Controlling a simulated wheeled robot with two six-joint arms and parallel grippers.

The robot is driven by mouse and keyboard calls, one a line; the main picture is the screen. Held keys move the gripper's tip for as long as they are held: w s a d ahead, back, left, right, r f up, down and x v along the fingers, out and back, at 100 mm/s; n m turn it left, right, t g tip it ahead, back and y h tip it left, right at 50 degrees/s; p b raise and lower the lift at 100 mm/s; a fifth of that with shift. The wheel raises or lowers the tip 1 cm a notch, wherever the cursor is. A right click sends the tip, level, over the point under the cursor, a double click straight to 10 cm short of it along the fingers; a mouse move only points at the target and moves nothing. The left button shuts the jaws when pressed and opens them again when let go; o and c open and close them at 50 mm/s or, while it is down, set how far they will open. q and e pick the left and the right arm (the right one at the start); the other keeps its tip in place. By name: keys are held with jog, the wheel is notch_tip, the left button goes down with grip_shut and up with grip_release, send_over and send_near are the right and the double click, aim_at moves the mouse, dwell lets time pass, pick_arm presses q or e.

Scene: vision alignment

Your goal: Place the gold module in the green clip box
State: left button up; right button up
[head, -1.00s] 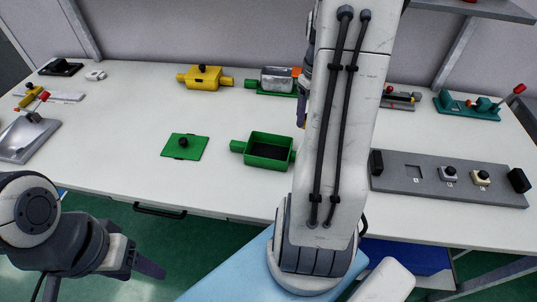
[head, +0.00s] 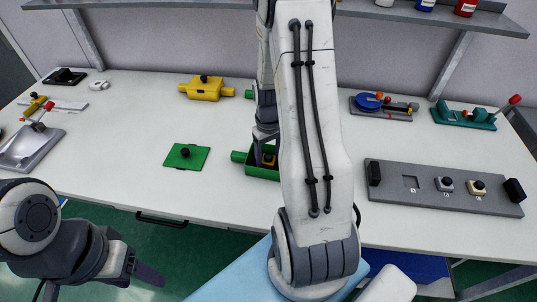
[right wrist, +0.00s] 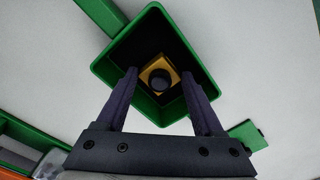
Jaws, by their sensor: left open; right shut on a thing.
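The green clip box (head: 262,173) is open on the table, partly behind my right arm; it also shows in the right wrist view (right wrist: 112,68). The gold module (head: 269,160) has a black knob and is inside the box walls; it also shows in the right wrist view (right wrist: 173,66). My right gripper (head: 266,150) reaches down into the box, shut on the module. I cannot tell whether the module touches the box floor. My left gripper (head: 143,268) is open and empty at the front left.
A yellow box (head: 207,91) stands behind the lid, with another green part beside it, mostly hidden by my arm. A grey tray (head: 400,197) with several sockets and modules lies at right. Fixtures stand along the back right.

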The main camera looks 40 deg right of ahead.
aim_at(269, 157)
jog(key=shift+f, duration=0.25)
jog(key=o, duration=1.4)
jog(key=shift+c, duration=0.2)
notch_tip(269, 157, up, 12)
jog(key=s+a+r+n, duration=0.1)
jog(key=a+r+n, duration=0.25)
jog(key=a, duration=1.35)
jog(key=s+a+n+y, duration=0.1)
jog(key=s+a+n, duration=0.4)
jog(key=s+a, duration=0.9)
jog(key=shift+s+r, duration=0.3)
jog(key=shift+s, duration=0.4)
jog(key=shift+n, duration=0.25)
